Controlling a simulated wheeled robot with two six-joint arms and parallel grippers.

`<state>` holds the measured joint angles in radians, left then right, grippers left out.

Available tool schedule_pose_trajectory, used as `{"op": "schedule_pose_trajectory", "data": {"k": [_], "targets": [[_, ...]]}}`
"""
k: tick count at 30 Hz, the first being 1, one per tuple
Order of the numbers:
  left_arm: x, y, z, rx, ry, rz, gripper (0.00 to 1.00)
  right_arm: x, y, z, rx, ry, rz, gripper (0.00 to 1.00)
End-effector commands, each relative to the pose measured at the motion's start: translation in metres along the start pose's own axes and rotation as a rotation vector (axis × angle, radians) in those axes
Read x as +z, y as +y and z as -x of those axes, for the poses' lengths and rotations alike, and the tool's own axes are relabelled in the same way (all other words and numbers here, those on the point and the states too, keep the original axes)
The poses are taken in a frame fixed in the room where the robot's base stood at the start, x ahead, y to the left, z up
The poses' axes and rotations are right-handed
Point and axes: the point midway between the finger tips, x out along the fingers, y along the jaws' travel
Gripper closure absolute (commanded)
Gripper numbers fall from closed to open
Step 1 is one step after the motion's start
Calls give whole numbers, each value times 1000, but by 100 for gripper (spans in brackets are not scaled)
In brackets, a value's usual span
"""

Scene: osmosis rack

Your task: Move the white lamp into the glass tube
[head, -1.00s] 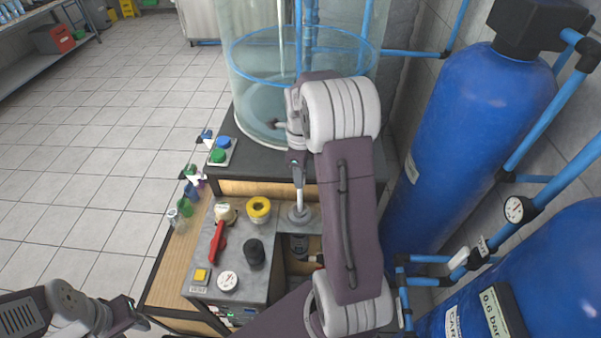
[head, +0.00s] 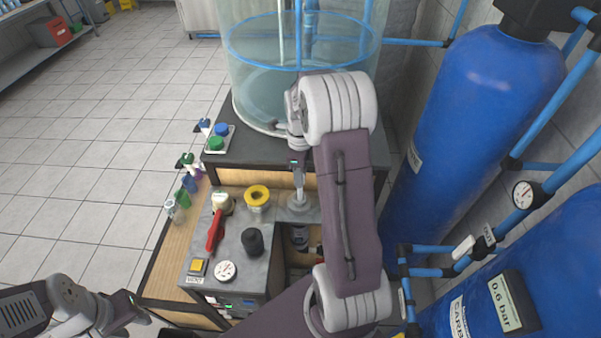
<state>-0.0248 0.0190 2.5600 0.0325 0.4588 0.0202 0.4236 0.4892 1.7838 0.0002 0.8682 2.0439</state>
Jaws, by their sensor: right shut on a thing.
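My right gripper (head: 298,164) is shut on the upper end of a slim white rod, which looks like the white lamp (head: 299,186). The lamp stands upright below the fingers. Its lower end meets a round grey fitting (head: 302,205) on the cabinet top; how far it reaches inside is hidden. The glass tube cannot be made out clearly; it may be at or under this fitting. My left gripper (head: 136,308) is at the lower left, away from the lamp, and its fingers are too small to judge.
A large clear tank (head: 262,100) stands behind the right gripper. A yellow-topped cup (head: 257,195), a red-handled valve (head: 215,232) and a black knob (head: 252,240) are left of the lamp. Blue cylinders (head: 480,130) stand to the right.

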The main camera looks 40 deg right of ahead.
Motion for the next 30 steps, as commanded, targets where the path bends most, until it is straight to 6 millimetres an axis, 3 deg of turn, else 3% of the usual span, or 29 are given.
{"op": "schedule_pose_trajectory", "data": {"k": [15,30], "targets": [[3,-1,-31,0,0,0,64,0,0,-48,1,0,0,95],[3,-1,-32,0,0,0,64,0,0,-51,1,0,0,95]]}}
